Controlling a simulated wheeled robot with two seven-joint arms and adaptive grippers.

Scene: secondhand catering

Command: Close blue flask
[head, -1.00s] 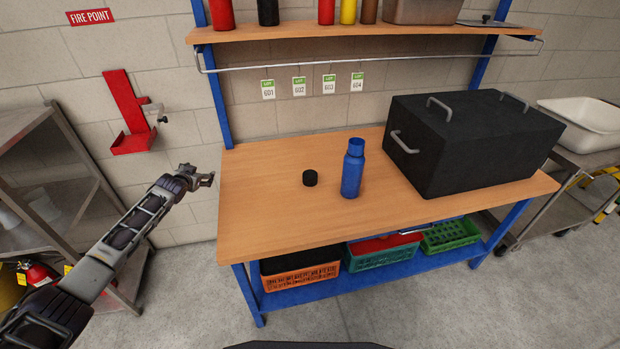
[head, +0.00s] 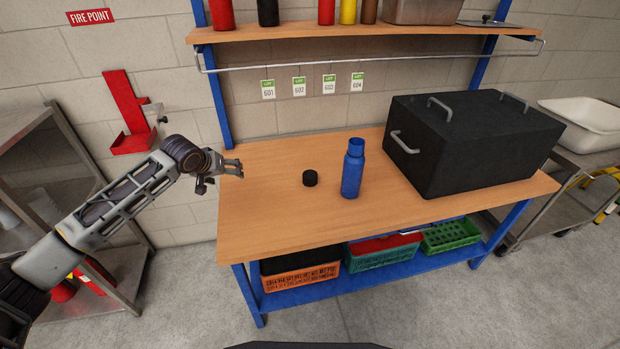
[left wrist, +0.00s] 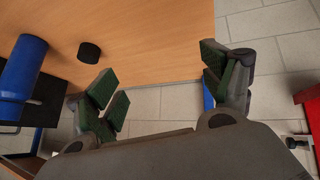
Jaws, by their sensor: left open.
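The blue flask (head: 353,170) stands upright on the wooden bench top, its neck bare with no cap on it. The black cap (head: 310,178) lies on the bench just left of the flask, apart from it. In the left wrist view the flask (left wrist: 20,78) shows at the left edge and the cap (left wrist: 89,53) at upper left. My left gripper (head: 237,168) is at the bench's left edge, left of the cap and touching nothing that I can see. Its fingers (left wrist: 162,88) are spread apart and empty in the left wrist view. My right gripper is not in view.
A large black box (head: 470,145) with handles fills the bench's right side. A shelf (head: 290,33) with bottles and a rail runs above the back. Crates sit on the lower shelf. A red wall bracket (head: 128,115) hangs behind my left arm. The bench's front left is clear.

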